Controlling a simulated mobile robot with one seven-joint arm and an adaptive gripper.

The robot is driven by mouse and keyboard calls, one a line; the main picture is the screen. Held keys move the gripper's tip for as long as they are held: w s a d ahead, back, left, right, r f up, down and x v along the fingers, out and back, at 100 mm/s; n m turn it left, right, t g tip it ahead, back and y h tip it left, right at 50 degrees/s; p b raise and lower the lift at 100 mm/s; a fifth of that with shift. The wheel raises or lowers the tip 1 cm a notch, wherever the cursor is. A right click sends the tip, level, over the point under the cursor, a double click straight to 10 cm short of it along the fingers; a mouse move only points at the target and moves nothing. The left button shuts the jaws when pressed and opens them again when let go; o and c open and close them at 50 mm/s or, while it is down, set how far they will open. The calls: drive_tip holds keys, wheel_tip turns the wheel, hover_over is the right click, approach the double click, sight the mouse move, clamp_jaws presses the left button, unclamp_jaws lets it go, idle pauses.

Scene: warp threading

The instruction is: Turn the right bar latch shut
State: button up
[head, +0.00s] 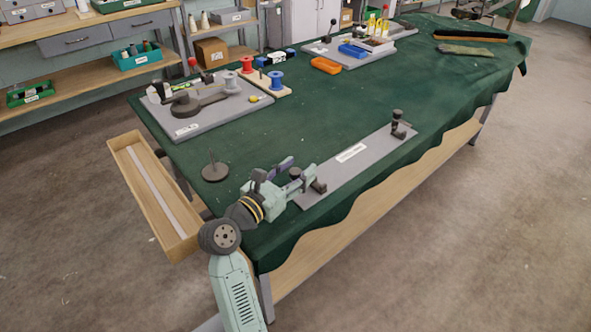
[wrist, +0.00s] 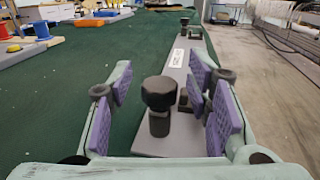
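A long grey plate (head: 350,160) with a white label lies on the green cloth along the table's front edge. A dark knobbed latch (head: 398,121) stands at its far right end; it also shows small at the far end of the plate in the wrist view (wrist: 184,25). A second dark latch (head: 317,186) is at the near left end. My gripper (head: 293,173) is at this near latch, open. In the wrist view the near latch's black knob (wrist: 158,95) stands between the two purple-padded fingers, with gaps on both sides. My gripper partly hides this end in the head view.
A dark round base with a thin pin (head: 214,171) stands left of my gripper. A wooden tray (head: 150,190) hangs off the table's left edge. A grey board (head: 200,110) with tools and spools lie farther back.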

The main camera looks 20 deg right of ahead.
clamp_jaws()
idle(0.4)
drive_tip(key=shift+w+a+m+g+h, duration=0.1)
drive_tip(key=shift+m+g+h, duration=0.2)
drive_tip(key=shift+m+g, duration=0.15)
drive_tip(key=shift+m+g+h, duration=0.4)
drive_tip(key=shift+m+g, duration=0.15)
drive_tip(key=shift+g, duration=0.4)
drive_tip(key=m+g+h+b, duration=0.1)
drive_tip(key=m+g+b, duration=0.1)
drive_tip(key=g, duration=0.1)
drive_tip(key=shift+f, duration=0.2)
drive_tip(key=m+g+b, duration=0.2)
drive_tip(key=g+b, duration=0.1)
drive_tip(key=shift+m+g+b, duration=0.6)
drive_tip(key=shift+g+b, duration=0.25)
drive_tip(key=shift+g, duration=0.15)
drive_tip(key=shift+r+g, duration=0.15)
drive_tip(key=shift+g, duration=0.15)
